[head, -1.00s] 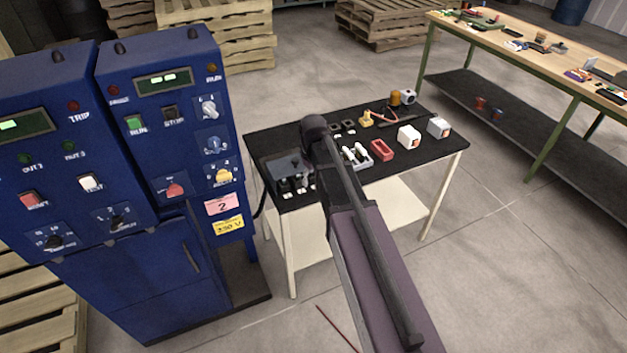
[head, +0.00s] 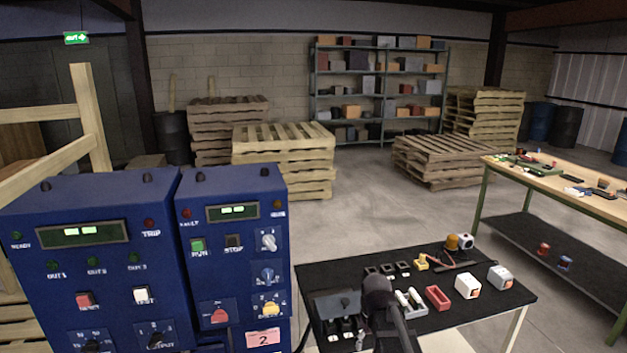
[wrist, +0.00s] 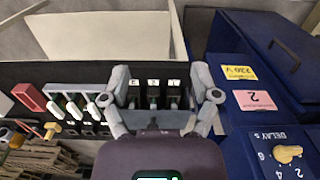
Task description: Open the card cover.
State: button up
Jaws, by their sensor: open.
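The card unit stands at the left end of the black-topped table. Its grey card cover (head: 338,303) shows in the head view as a plate with a small dark knob, above the dark card fronts (head: 345,326). In the wrist view several dark cards (wrist: 153,95), numbered 3, 2 and 1, show between the fingers. A grey part that looks like the cover (wrist: 156,121) lies below them, partly hidden by my wrist. My gripper (wrist: 160,78) is open, with one finger on each side of the card unit. I cannot tell whether the fingers touch it.
Blue cabinets (head: 232,285) stand close on the left. On the black tabletop (head: 440,312) are a red tray (head: 438,297), a holder with white cylinders (head: 411,301) and white boxes (head: 468,285). A workbench (head: 560,180) stands at the right.

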jog(key=s+d+m, duration=0.1)
jog(key=s+m, duration=0.2)
jog(key=s, duration=0.7)
jog(key=shift+m, duration=0.3)
jog(key=shift+f, duration=0.1)
grip_shut()
jog(key=w+a+f+m+t+y+b, duration=0.2)
jog(key=w+f+m+t+y+b, duration=0.15)
jog(key=w+f+y+b, duration=0.5)
jog(key=w+d+r+m+t+y+b, duration=0.2)
jog(key=w+d+r+m+t+b, duration=0.2)
jog(key=w+b, duration=0.7)
jog(key=shift+w+d+m+t+b, duration=0.15)
jog(key=shift+d+m+t+b, duration=0.85)
jog(key=shift+d+t, duration=1.4)
